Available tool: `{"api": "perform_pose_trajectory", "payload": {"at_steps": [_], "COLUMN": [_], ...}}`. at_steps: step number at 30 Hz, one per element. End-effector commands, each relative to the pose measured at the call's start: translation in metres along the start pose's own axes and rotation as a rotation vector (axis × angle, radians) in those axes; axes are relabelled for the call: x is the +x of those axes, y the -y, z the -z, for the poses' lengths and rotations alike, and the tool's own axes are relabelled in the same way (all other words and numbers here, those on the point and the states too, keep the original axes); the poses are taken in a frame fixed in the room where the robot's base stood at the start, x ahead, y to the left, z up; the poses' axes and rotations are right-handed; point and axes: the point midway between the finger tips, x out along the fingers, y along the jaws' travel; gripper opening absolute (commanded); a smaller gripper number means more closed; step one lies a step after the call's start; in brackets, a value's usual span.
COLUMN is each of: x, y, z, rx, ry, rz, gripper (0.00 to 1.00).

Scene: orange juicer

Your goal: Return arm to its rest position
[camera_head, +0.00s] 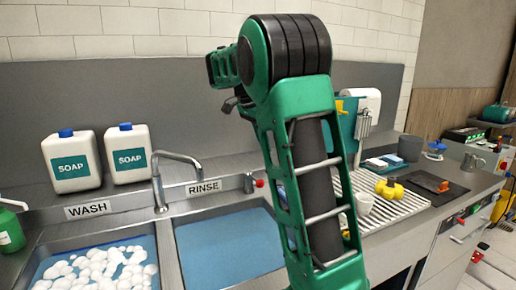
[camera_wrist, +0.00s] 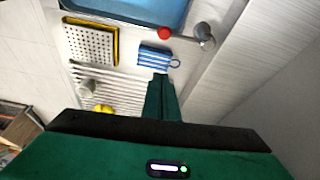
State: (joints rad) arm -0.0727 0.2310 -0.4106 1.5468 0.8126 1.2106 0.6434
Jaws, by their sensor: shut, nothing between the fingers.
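My arm (camera_head: 315,150) is folded upright in front of the counter in the head view, its green joint high above the rinse sink. In the wrist view my gripper (camera_wrist: 161,80) points out over the counter from the bottom edge. Its green fingers are together, with nothing seen between them. Their tips show just below a blue striped item (camera_wrist: 155,57); I cannot tell the height between them. In the head view I cannot make out the fingertips.
The wash sink (camera_head: 35,262) holds white foam; the rinse sink (camera_head: 235,240) holds blue water. Two soap jugs (camera_head: 130,153) and a faucet (camera_head: 158,185) stand behind. A white drying rack (camera_head: 395,212) holds a cup (camera_head: 364,203) and a yellow item (camera_head: 390,190).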

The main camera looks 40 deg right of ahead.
Motion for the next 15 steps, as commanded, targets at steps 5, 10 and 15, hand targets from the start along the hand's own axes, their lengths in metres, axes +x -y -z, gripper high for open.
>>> {"api": "perform_pose_trajectory", "payload": {"at_steps": [5, 10, 15], "x": [0.0, 0.002, 0.013], "y": [0.0, -0.005, -0.041], "z": [0.0, 0.001, 0.001], "rx": [0.0, -0.011, -0.134], "ry": [0.0, 0.005, 0.047], "rz": [0.0, -0.002, -0.006], "gripper": [0.0, 0.0, 0.0]}}
